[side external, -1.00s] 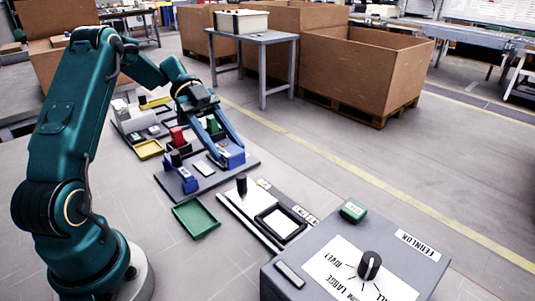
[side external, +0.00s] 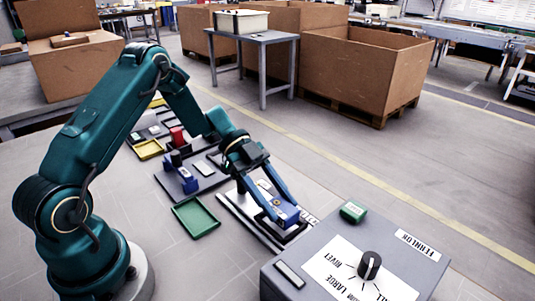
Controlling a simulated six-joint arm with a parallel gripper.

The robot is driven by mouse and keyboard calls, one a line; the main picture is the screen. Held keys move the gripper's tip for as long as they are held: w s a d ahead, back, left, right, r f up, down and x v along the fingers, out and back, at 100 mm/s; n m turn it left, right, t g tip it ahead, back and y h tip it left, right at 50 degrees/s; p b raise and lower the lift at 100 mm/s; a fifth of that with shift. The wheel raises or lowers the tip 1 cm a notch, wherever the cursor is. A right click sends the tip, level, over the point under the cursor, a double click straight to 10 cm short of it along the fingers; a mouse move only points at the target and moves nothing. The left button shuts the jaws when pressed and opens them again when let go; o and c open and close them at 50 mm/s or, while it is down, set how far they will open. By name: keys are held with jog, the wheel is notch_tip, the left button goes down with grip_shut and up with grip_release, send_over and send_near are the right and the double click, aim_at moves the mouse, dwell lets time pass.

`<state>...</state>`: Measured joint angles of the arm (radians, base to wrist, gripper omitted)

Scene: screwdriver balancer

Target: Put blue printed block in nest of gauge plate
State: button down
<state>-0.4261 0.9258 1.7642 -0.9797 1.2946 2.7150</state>
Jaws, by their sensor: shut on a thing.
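The blue printed block (side external: 288,215) is between the fingers of my gripper (side external: 281,209), which is shut on it. A small pale patch shows on the block's top. The block is over the black-framed nest of the gauge plate (side external: 236,205). The block and fingers cover most of the nest. I cannot tell whether the block rests inside the nest or is held just above it.
A grey box with a black knob (side external: 369,262) and a green block (side external: 353,211) stands right of the gauge plate. An empty green tray (side external: 196,218) lies to its left. A dark plate (side external: 205,182) behind holds another blue part (side external: 186,179).

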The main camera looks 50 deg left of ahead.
jog(key=shift+f, duration=0.65)
jog(key=shift+f, duration=0.15)
jog(key=shift+c, duration=1.7)
grip_release()
